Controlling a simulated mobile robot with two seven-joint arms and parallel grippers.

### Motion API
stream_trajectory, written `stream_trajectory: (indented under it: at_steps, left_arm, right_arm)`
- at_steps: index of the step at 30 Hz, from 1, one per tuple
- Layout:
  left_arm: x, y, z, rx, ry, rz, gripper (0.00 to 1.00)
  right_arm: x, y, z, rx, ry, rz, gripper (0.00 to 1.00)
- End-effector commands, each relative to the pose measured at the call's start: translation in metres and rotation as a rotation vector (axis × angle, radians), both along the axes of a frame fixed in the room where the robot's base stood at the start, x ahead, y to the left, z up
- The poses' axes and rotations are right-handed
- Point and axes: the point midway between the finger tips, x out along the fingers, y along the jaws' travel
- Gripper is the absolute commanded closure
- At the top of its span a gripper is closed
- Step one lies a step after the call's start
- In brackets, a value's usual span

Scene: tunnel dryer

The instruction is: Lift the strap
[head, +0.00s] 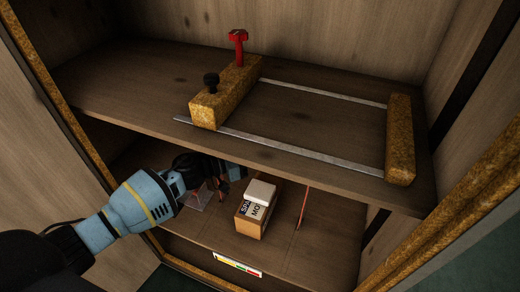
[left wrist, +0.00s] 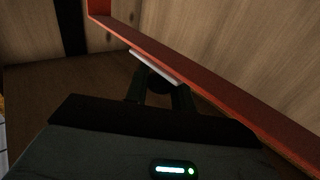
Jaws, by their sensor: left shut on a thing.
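My left gripper (head: 222,186) reaches under the upper shelf into the lower compartment. In the left wrist view its dark fingers (left wrist: 161,97) are shut on a thin pale strip (left wrist: 153,67), which may be the strap. Most of what lies between the fingers is hidden. A long red band (left wrist: 200,82) runs diagonally just beyond the fingertips; I cannot tell whether the strip is attached to it. In the head view the fingertips are dim and partly hidden by the shelf edge. My right gripper is in neither view.
The upper shelf (head: 130,85) holds a frame of two wooden blocks (head: 400,140) and metal rails, with red (head: 238,38) and black (head: 211,80) knobs. Below, right of my gripper, stand a box (head: 250,222) with a white block (head: 261,191) and a thin red stick (head: 302,208).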

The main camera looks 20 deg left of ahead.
Motion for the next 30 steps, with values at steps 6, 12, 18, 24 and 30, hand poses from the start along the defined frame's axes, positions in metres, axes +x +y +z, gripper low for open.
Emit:
stream_trajectory:
  at_steps: [6,12,18,24,30]
  left_arm:
    - [0.0,0.0,0.0,0.0,-0.001,0.0,0.59]
    - [0.0,0.0,0.0,0.0,0.0,0.0,0.57]
    - [-0.005,0.006,-0.001,0.001,0.001,0.002,0.57]
    - [-0.025,0.027,-0.001,0.003,0.003,0.002,0.57]
    - [-0.044,0.048,-0.001,0.001,0.002,0.001,0.57]
  right_arm:
    - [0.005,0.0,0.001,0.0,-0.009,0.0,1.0]
    - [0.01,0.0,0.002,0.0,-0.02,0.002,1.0]
    - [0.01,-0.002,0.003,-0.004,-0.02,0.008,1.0]
    - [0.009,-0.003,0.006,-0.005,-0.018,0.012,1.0]
    - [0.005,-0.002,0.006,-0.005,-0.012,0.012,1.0]
